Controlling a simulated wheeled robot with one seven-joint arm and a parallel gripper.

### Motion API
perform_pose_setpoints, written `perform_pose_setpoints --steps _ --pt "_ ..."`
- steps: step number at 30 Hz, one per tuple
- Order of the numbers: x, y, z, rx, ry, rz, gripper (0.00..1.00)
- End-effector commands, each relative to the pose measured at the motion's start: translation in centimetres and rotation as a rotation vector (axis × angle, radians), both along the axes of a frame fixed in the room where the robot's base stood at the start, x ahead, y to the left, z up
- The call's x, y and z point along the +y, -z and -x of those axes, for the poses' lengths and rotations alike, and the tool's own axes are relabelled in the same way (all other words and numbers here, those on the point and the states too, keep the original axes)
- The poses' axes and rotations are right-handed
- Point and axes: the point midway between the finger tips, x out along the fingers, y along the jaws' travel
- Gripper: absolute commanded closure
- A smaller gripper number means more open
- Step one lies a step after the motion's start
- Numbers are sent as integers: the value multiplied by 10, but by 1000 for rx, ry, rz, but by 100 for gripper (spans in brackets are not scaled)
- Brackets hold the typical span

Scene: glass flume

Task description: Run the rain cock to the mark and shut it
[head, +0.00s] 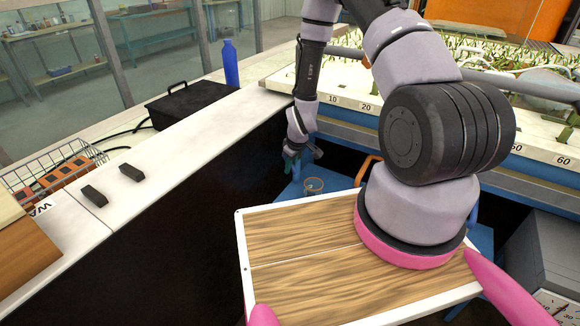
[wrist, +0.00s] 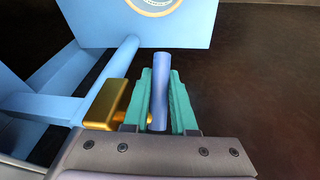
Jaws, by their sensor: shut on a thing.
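In the wrist view the teal fingers of my gripper (wrist: 162,85) are shut on a blue-violet rod-like handle (wrist: 160,90), which stands up between them. A brass block (wrist: 108,102) sits just left of the fingers, partly hidden by my gripper's body; I take it and the handle to be the rain cock. In the head view my gripper (head: 292,162) is low and small beside the flume's blue frame, and the handle cannot be made out there. I cannot make out a mark in either view.
A blue panel (wrist: 135,28) with a tan-ringed round thing lies beyond the fingers. A white counter (head: 185,150) is left, the planted flume bed (head: 350,75) behind, a grey dial box (head: 545,262) right.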

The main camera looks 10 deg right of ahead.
Motion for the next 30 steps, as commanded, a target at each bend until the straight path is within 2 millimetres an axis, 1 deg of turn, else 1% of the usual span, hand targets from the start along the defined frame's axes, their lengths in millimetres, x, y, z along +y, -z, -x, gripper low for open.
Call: perform_pose_setpoints --steps 2,18,30 --pt "2 -2 0 29 -8 37 100" --pt "-6 -10 6 277 -4 282 100" --pt "-9 -15 8 375 -1 377 100"
